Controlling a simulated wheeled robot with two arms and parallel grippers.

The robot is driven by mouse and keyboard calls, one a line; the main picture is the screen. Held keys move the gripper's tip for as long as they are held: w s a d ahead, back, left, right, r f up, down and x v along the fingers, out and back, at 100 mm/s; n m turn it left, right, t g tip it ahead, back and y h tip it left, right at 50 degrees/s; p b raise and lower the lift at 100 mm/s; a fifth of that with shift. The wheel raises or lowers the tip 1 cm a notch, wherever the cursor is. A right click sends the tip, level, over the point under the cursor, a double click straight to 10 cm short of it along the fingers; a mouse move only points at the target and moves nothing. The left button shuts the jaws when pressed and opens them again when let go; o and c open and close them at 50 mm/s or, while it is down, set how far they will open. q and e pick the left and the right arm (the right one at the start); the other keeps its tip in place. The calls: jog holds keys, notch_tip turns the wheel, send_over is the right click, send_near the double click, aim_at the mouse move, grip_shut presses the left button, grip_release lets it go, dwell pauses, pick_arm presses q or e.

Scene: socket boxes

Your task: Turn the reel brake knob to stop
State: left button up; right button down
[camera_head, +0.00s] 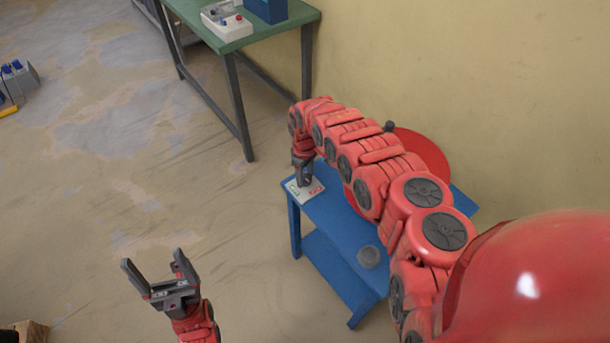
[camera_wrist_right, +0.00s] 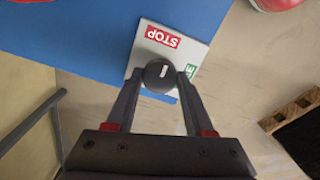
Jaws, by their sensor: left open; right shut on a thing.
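The reel brake knob (camera_wrist_right: 156,76) is a round dark knob with a short white mark on top, on a white plate (camera_wrist_right: 187,49). The plate has a red STOP label (camera_wrist_right: 162,37) and a green label (camera_wrist_right: 191,70), partly hidden by the right finger. My right gripper (camera_wrist_right: 159,79) is shut on the knob, one finger on each side. In the head view my right gripper (camera_head: 304,183) points down over the plate (camera_head: 292,186) at the blue table's corner. My left gripper (camera_head: 152,264) is open and empty, over the floor.
The blue table (camera_head: 345,222) carries a red reel (camera_head: 424,149), partly behind my right arm, and a grey round object (camera_head: 369,257). A green table (camera_head: 280,22) with a white box (camera_head: 227,24) stands behind.

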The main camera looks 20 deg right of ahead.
jog(key=shift+c, duration=1.4)
grip_release()
jog(key=shift+r, duration=0.1)
notch_tip(320, 180, up, 11)
notch_tip(320, 180, up, 6)
jog(key=p, duration=0.3)
send_over(305, 177)
jog(key=shift+s+r, duration=0.1)
jog(key=shift+r, duration=0.05)
jog(key=shift+a, duration=0.1)
